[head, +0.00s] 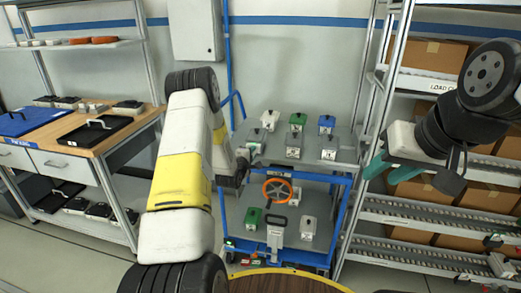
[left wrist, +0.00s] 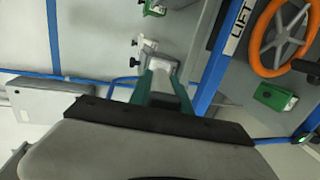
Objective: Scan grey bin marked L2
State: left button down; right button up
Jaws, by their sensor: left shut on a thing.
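My left gripper (head: 243,163) is at the left edge of the blue cart's upper shelf, partly hidden by my forearm. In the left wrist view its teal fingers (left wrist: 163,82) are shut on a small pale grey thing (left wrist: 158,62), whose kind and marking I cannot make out. The labels are too small to read. My right gripper (head: 390,170) has its teal fingers apart and seems empty, right of the cart.
An orange wheel (head: 277,190) is at the cart's front. A workbench (head: 85,140) is at left, a roller rack (head: 430,215) with cartons at right.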

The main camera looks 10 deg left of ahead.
dwell(0.4)
pick_arm(q)
jog(key=v, duration=0.8)
jog(key=shift+d, duration=0.45)
jog(key=shift+d+r, duration=0.1)
